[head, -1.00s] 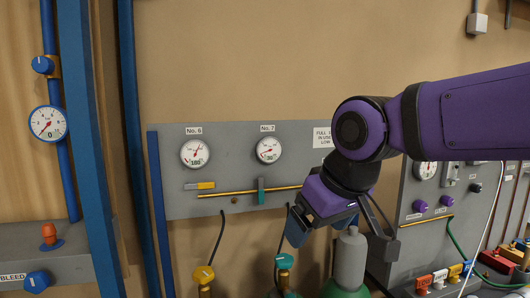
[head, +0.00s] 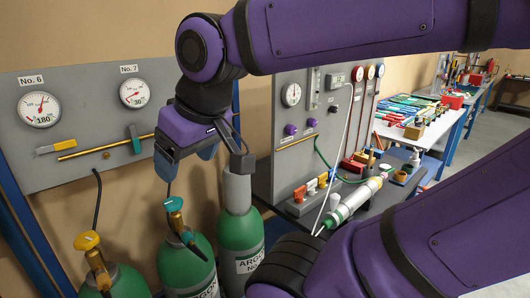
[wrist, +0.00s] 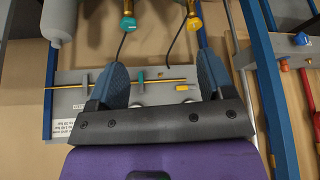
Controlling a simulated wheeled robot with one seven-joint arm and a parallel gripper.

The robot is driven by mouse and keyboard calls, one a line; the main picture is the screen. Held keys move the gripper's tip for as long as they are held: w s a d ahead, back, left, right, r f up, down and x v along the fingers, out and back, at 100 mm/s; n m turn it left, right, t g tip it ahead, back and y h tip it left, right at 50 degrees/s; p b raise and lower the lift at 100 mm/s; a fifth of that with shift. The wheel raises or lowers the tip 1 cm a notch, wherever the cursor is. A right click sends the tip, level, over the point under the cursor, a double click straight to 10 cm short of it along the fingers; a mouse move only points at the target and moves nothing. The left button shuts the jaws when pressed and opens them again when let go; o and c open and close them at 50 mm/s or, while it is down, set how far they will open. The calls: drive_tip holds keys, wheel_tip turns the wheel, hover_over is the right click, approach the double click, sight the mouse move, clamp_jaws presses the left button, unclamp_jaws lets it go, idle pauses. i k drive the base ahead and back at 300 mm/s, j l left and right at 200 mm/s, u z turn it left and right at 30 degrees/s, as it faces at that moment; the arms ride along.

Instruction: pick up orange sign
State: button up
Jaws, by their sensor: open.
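I cannot make out a clear orange sign in these views. A small orange block or tag (head: 299,194) stands on the grey bench at the right in the head view, in a short row with a white and a yellow one; it is too small to tell whether it is a sign. My gripper (head: 186,166) hangs with its blue fingers pointing down, above the gas cylinders and in front of the gauge panel. In the wrist view its fingers (wrist: 162,70) are spread apart with nothing between them.
A grey gauge panel (head: 75,105) is on the wall behind my gripper. Green gas cylinders (head: 240,240) with valves and hoses stand just below it. A second grey panel (head: 290,125) and a bench with a horizontal cylinder (head: 354,200) are to the right.

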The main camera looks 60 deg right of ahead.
sight(298, 197)
drive_tip(key=k+l+z, duration=0.25)
drive_tip(key=l, duration=0.2)
drive_tip(key=k+l+z, duration=0.1)
drive_tip(key=l+z, duration=0.15)
drive_tip(key=l, duration=0.2)
drive_tip(key=k+l+z, duration=0.1)
drive_tip(key=l+z, duration=0.2)
drive_tip(key=l, duration=0.15)
drive_tip(key=l+z, duration=0.25)
drive_tip(key=l, duration=0.25)
drive_tip(key=k+l, duration=0.05)
